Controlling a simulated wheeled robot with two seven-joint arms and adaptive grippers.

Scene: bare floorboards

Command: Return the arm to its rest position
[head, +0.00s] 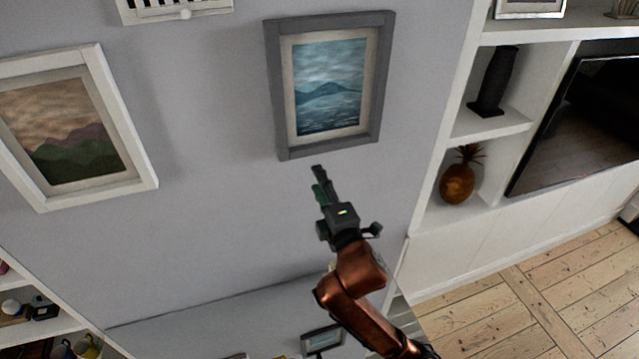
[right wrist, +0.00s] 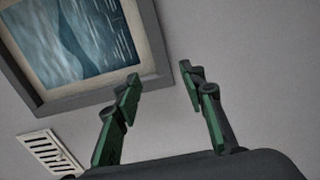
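My right arm (head: 362,290), copper-coloured with a dark wrist, reaches up from the bottom of the head view. Its gripper (head: 319,174) points at the wall, just below the grey-framed seascape picture (head: 271,80). In the right wrist view the two green and dark fingers (right wrist: 161,82) stand apart with nothing between them. The same picture (right wrist: 85,45) shows beyond them at the upper left. I cannot tell whether the gripper touches the wall or frame. My left gripper is in neither view.
A white-framed landscape picture (head: 140,150) hangs at the left. White shelves (head: 490,126) at the right hold a dark vase (head: 493,80) and a pineapple ornament (head: 459,178), beside a dark screen (head: 585,120). A surface with a small frame (head: 322,339) lies below my arm. Wooden floor (head: 540,300) is bare at lower right.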

